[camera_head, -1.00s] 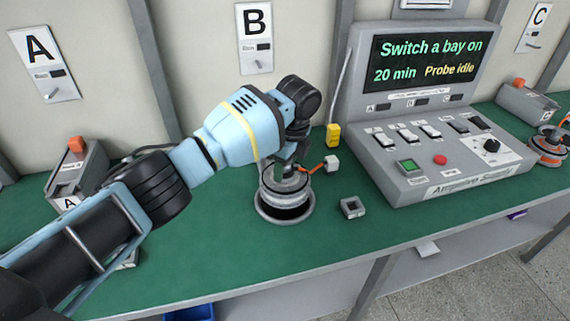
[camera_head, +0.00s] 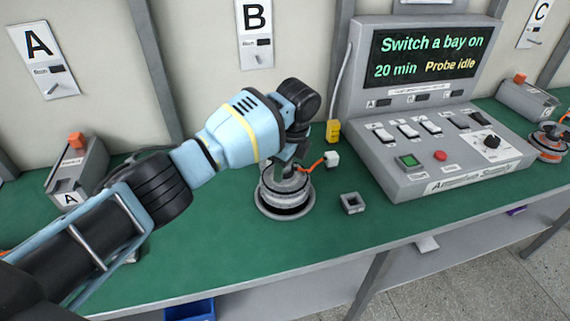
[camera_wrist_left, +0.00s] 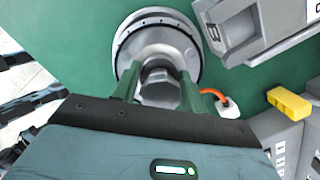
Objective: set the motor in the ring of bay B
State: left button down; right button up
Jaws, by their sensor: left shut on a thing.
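The motor (camera_head: 284,180), a grey round body, hangs or sits at the grey ring of bay B (camera_head: 262,209) on the green bench. A dark gap shows between the motor's lower edge and the front of the ring; I cannot tell whether the motor touches it. My left gripper (camera_head: 288,158) is above the motor, shut on its upper shaft. In the left wrist view the gripper (camera_wrist_left: 160,97) has its fingers on both sides of the shaft, with the motor (camera_wrist_left: 160,50) inside the ring's outline (camera_wrist_left: 140,17). My right gripper is out of view.
A white plug on an orange cable (camera_head: 332,159) and a small grey square socket (camera_head: 352,203) lie right of the ring. The console (camera_head: 440,150) stands further right. A grey box marked A (camera_head: 75,180) is at left.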

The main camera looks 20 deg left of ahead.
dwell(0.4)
pick_arm(q)
jog(key=shift+f, duration=0.25)
jog(key=shift+f, duration=0.65)
dwell(0.6)
jog(key=c, duration=0.9)
grip_release()
jog(key=shift+o, duration=1)
jog(key=shift+s+f, duration=0.1)
jog(key=shift+f, duration=0.15)
jog(key=r, duration=0.5)
jog(key=d+r, duration=0.1)
jog(key=r, duration=0.2)
jog(key=shift+s+d, duration=0.1)
jog(key=shift+f, duration=0.1)
